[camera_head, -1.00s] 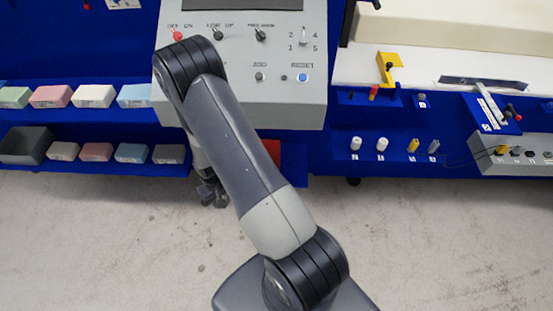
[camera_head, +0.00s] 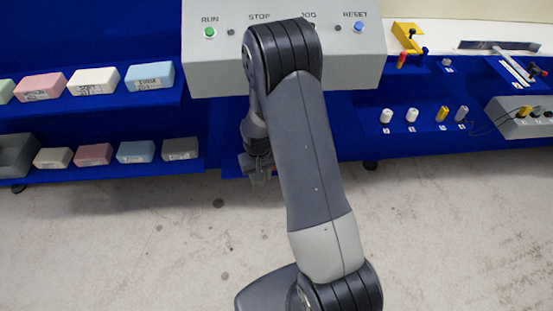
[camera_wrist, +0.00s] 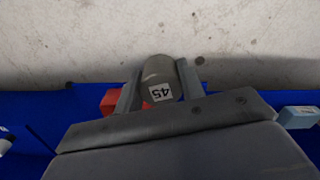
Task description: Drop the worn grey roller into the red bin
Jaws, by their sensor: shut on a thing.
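The grey roller (camera_wrist: 157,72) with a white "45" label sits between the two fingers of my gripper (camera_wrist: 160,80) in the wrist view. The gripper is shut on it. The red bin (camera_wrist: 110,101) shows only in small patches behind the fingers and roller in the wrist view; the rest is hidden. In the head view my gripper (camera_head: 258,172) hangs at the front edge of the blue bench, below the grey control box. The roller cannot be made out there, and the red bin is hidden behind my arm.
The grey control box (camera_head: 210,70) stands above the gripper. Foam blocks (camera_head: 93,82) lie on blue shelves at left, with a dark grey bin (camera_head: 15,155) at far left. White rollers (camera_head: 387,115) and a yellow one (camera_head: 443,114) stand at right. The floor (camera_head: 120,250) is clear.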

